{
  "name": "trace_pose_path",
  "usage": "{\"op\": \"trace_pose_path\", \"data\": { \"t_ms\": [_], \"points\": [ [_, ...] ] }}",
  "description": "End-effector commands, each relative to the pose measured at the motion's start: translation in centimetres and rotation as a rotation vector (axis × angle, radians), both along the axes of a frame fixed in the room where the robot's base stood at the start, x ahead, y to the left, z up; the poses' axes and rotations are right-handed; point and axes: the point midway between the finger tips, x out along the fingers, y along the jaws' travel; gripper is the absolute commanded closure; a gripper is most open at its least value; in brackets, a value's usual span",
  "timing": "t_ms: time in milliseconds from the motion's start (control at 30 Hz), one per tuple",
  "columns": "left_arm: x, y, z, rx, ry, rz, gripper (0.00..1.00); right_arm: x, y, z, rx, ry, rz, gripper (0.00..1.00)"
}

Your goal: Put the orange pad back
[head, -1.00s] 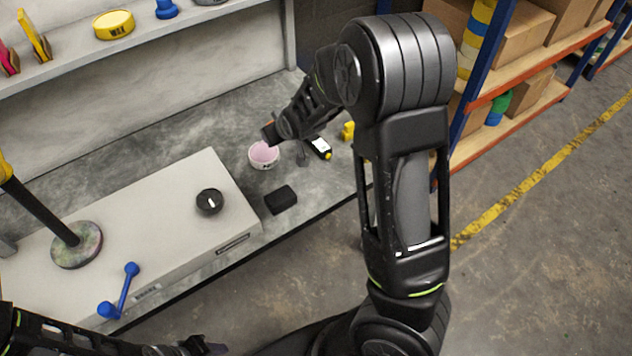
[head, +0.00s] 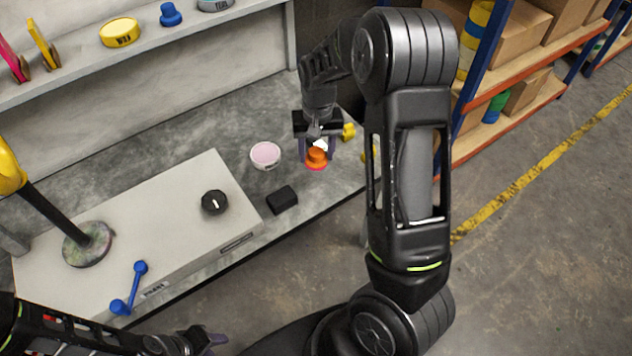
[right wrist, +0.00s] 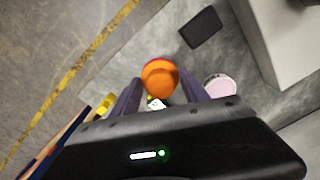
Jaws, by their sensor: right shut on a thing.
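The orange pad (head: 317,155) has a rounded knob and a pinkish lower edge. My right gripper (head: 316,150) is shut on it, with one finger on each side, above the right part of the grey bench. In the right wrist view the pad (right wrist: 160,78) shows between the dark fingers (right wrist: 162,95). I cannot tell whether its underside touches the bench. My left gripper (head: 212,342) is at the bottom of the head view, away from the pad; its finger gap is unclear.
A round tin with a pale pink top (head: 265,155) stands left of the pad. A black block (head: 282,200) lies nearer the bench edge. A yellow object (head: 348,131) is close on the right. A white-labelled item is partly hidden behind the gripper.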

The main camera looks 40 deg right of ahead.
Motion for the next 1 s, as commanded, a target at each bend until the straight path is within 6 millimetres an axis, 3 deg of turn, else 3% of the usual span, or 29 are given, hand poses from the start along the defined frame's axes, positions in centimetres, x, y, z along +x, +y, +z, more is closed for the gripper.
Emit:
{"op": "trace_pose_path", "data": {
  "t_ms": [267,600,1000],
  "points": [
    [0.0,0.0,-0.1,0.000,0.000,0.000,0.64,0.0,0.0,-0.6,-0.001,0.000,0.001,0.80],
    [0.0,0.0,-0.6,0.000,0.000,0.000,0.64,-0.1,-0.1,-5.9,-0.002,0.001,0.001,0.80],
    [0.0,0.0,-0.6,0.000,0.000,0.000,0.64,0.0,0.0,-6.7,-0.002,-0.001,0.002,0.80]
  ]
}}
